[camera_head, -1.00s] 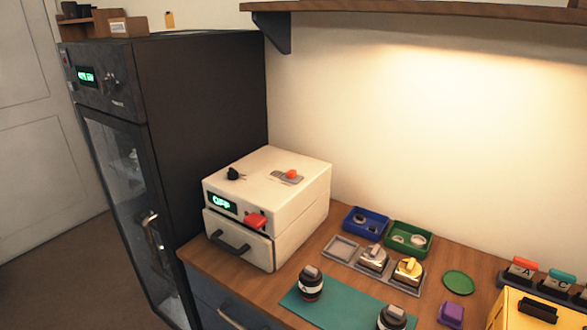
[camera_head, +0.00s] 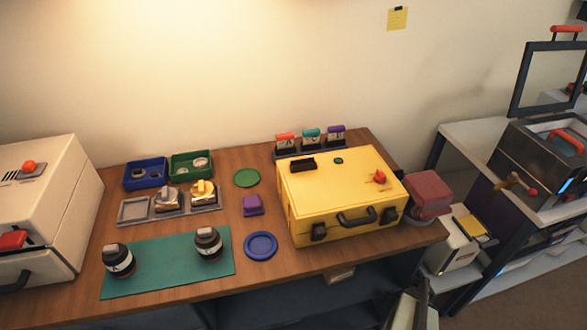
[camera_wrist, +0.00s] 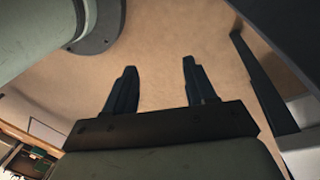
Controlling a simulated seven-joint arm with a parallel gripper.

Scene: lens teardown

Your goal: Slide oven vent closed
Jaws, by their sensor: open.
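The white oven (camera_head: 55,185) stands at the left edge of the head view, partly cut off. On its top is the vent, a small grey plate (camera_head: 38,174) with an orange-red knob (camera_head: 29,166). Dark slots show to the left of the knob. I cannot tell how far the vent is open. My gripper (camera_wrist: 158,68) shows in the wrist view with its two dark fingers apart and nothing between them. It is away from the oven, which I cannot make out in the wrist view.
On the wooden bench (camera_head: 200,285) are a blue bin (camera_head: 146,184), a green bin (camera_head: 178,178), a green mat (camera_head: 165,265), two dark lens barrels and a yellow case (camera_head: 345,200). A red block (camera_head: 430,190) sits by the bench's right end.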

